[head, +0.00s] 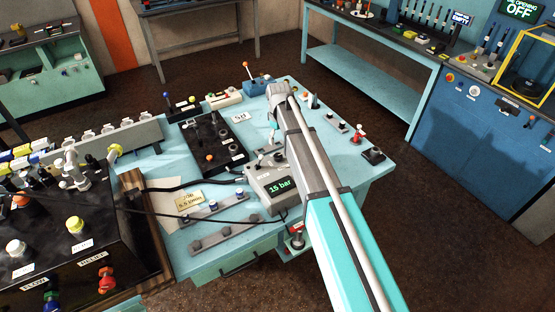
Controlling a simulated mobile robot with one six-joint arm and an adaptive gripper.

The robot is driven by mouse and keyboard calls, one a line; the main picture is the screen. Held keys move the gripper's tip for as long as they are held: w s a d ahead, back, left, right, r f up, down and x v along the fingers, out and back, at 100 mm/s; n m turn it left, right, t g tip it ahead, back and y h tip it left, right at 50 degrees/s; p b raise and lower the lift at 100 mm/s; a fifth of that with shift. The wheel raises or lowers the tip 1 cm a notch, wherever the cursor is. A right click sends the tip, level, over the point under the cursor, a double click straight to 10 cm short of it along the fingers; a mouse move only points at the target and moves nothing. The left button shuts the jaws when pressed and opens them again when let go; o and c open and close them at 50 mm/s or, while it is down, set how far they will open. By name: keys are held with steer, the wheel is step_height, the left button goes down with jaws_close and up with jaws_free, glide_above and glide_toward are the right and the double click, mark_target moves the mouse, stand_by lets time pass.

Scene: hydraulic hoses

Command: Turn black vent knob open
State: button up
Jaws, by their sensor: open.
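Several dark knobs and fittings show in the head view, and I cannot read which one is the vent knob. A dark knob on a square base (373,154) stands at the right of the light blue bench. A black panel (198,150) with small knobs lies left of my arm. A grey unit with a green "15 bar" display (280,186) sits beside my arm. My arm reaches over the bench from the lower right. My gripper is hidden behind the arm's links.
The light blue bench (352,182) has clear top at the right. A red-topped fitting (357,134) stands there. A black manifold box (70,240) with coloured knobs fills the lower left. Dark hoses run from it toward the display unit. A blue cabinet (470,125) stands at the right.

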mark_target(279, 156)
steer(key=shift+f+b, duration=4.55)
steer(key=shift+f, duration=0.25)
